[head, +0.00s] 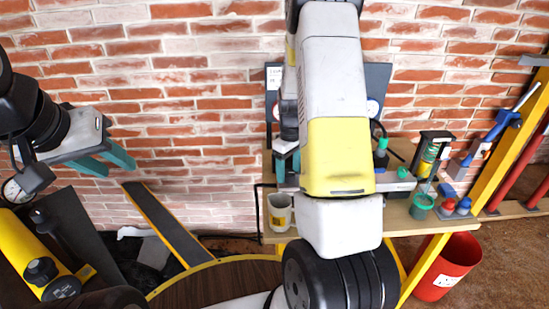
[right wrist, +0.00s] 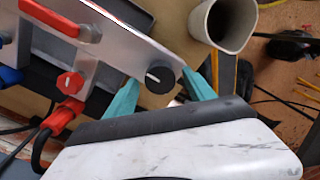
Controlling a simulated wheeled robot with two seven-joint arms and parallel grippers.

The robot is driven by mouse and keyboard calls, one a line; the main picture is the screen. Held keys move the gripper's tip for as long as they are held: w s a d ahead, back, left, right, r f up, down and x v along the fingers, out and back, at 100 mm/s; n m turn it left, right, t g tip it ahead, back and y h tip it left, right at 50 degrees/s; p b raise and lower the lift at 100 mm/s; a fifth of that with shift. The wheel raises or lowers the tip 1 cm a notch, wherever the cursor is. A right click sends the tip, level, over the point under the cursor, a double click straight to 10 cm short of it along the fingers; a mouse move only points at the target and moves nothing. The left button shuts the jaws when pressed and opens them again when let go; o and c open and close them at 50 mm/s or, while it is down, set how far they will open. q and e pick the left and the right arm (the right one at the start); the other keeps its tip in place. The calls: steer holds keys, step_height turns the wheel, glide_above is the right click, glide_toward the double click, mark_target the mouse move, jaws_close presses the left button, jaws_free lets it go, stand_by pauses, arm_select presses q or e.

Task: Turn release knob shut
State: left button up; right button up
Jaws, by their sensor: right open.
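In the right wrist view a black round knob (right wrist: 160,77) with a white pointer line sits on the end of a grey metal block (right wrist: 118,42). A red knob (right wrist: 70,82) with a white mark and a red lever (right wrist: 48,17) are on the same block. I cannot tell from the pictures which is the release knob. My right gripper (right wrist: 162,92) is open, its teal fingers on either side of the black knob; contact is unclear. In the head view my right arm hides most of this area. My left gripper (head: 106,161) is open and empty at the left, before the brick wall.
A bench (head: 405,220) carries a beige mug (head: 280,212), a green cup (head: 421,206) and bottles. The mug is close to the block in the right wrist view (right wrist: 224,22). A red bucket (head: 447,268) stands at right; a yellow cylinder (head: 22,248) is at left.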

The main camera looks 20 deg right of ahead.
steer(key=shift+f, duration=0.1)
jaws_close()
steer(key=c, duration=1.4)
jaws_free()
steer(key=shift+o, duration=0.2)
steer(key=shift+m, duration=0.3)
steer(key=m, duration=0.3)
steer(key=shift+m, duration=0.3)
steer(key=m, duration=0.4)
steer(key=shift+m, duration=0.3)
steer(key=m, duration=0.4)
steer(key=shift+m, duration=0.3)
steer(key=m, duration=0.4)
steer(key=shift+m, duration=0.3)
